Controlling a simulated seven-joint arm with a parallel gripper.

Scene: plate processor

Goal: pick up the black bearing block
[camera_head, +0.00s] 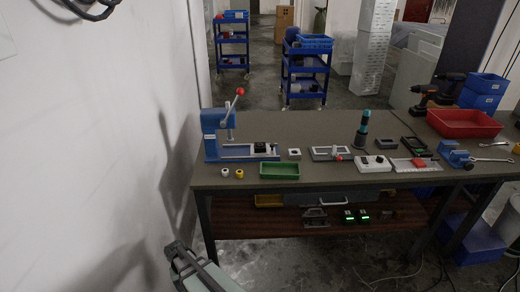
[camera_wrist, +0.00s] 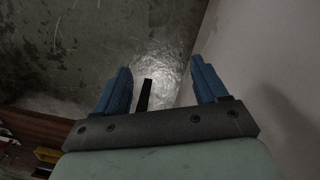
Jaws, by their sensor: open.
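A small black block (camera_head: 260,146), which looks like the bearing block, sits on the bed of the blue press (camera_head: 213,134) at the left end of the table. My gripper (camera_wrist: 162,68) is open in the wrist view, its two blue fingers wide apart with no object held. Floor and wall lie beyond the fingers, and the block is not in that view. In the head view, part of my arm (camera_head: 196,272) shows at the bottom left, below and in front of the table, well apart from the block.
The press has a red-knobbed lever (camera_head: 240,91) standing above the block. A green tray (camera_head: 279,171) lies in front of it, with a white block (camera_head: 294,153) to the right. The table (camera_head: 330,135) is mostly clear behind; a white wall (camera_head: 95,150) stands close on the left.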

